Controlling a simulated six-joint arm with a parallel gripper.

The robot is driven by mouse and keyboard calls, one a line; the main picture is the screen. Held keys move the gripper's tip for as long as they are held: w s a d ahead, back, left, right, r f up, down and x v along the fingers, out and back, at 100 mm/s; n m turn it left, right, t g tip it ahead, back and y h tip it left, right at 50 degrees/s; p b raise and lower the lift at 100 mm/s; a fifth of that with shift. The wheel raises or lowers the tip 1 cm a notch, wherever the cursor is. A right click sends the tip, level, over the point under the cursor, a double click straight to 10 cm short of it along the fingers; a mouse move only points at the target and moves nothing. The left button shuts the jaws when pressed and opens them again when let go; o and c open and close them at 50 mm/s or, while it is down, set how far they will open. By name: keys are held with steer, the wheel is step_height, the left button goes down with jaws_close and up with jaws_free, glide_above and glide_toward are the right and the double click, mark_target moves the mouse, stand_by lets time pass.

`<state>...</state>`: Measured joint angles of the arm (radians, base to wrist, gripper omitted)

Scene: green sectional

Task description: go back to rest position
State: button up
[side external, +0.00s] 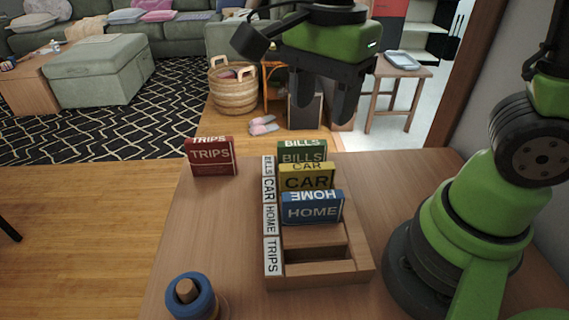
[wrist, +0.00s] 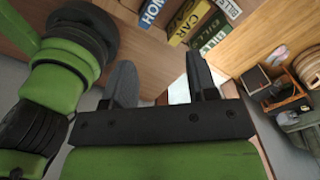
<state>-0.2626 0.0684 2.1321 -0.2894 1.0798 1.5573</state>
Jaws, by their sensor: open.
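My gripper (side external: 328,100) hangs in the air above the far edge of the table, over the back of the wooden organizer. Its two fingers are apart and nothing is between them. The fingers also show in the wrist view (wrist: 160,85). The green BILLS box (side external: 302,152), yellow CAR box (side external: 307,177) and blue HOME box (side external: 312,207) stand in slots of the wooden organizer (side external: 320,277). Its front slot is empty. The red TRIPS box (side external: 213,156) stands on the table left of the organizer.
The wooden table (side external: 215,225) is clear between the TRIPS box and the front. White labels (side external: 270,215) line the organizer's left side. A basket (side external: 233,88) and a stool (side external: 400,72) stand on the floor beyond.

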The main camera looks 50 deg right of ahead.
steer(key=s+d+r+n+t+y, duration=0.2)
steer(key=s+r+n+t, duration=0.5)
steer(key=n, duration=0.7)
steer(key=shift+d, duration=0.55)
